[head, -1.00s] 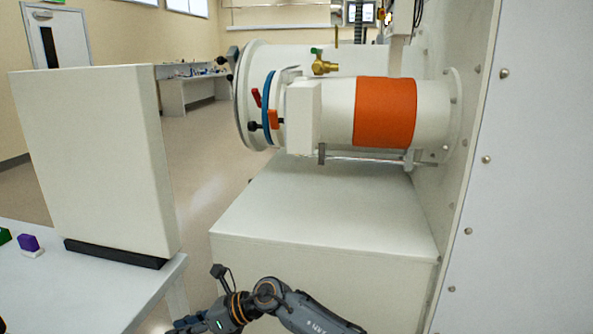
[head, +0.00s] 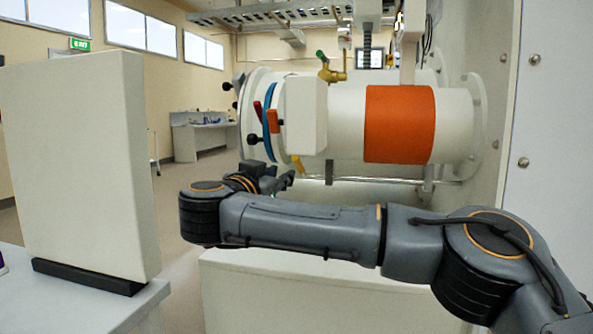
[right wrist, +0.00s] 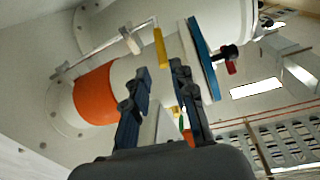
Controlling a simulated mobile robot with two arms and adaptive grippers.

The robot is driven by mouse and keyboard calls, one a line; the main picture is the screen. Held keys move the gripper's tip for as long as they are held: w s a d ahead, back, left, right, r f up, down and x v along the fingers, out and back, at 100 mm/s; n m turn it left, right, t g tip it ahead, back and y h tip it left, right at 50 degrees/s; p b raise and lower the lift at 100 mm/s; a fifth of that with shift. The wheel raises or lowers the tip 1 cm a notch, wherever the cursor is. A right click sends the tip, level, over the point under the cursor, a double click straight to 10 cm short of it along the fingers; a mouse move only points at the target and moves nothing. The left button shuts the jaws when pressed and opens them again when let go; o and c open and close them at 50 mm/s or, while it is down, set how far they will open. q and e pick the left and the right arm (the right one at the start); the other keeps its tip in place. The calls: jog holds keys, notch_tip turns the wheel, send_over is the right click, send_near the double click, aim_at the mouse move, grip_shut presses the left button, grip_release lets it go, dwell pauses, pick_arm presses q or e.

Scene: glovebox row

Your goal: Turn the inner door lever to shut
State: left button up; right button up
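A yellow lever (head: 298,164) hangs below the white housing (head: 306,112) of the small antechamber. It also shows in the right wrist view (right wrist: 159,47), just beyond the fingertips. A red handle (head: 258,110) and an orange block (head: 273,120) sit by the blue ring (head: 267,118) at the chamber's left end. No label shows which is the inner door lever. My right gripper (head: 278,180) is below the chamber's left end, partly hidden by its own arm. In the right wrist view my right gripper (right wrist: 161,72) is open, with nothing visibly held. My left gripper is out of view.
The chamber has an orange band (head: 399,124) and a rod (head: 375,180) beneath it. A white cabinet (head: 250,290) lies below my arm. A white upright panel (head: 75,165) stands at left. Open floor lies behind.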

aim_at(297, 166)
jog(key=x, duration=1)
jog(key=shift+w+d, duration=0.1)
jog(key=shift+w, duration=0.15)
grip_shut()
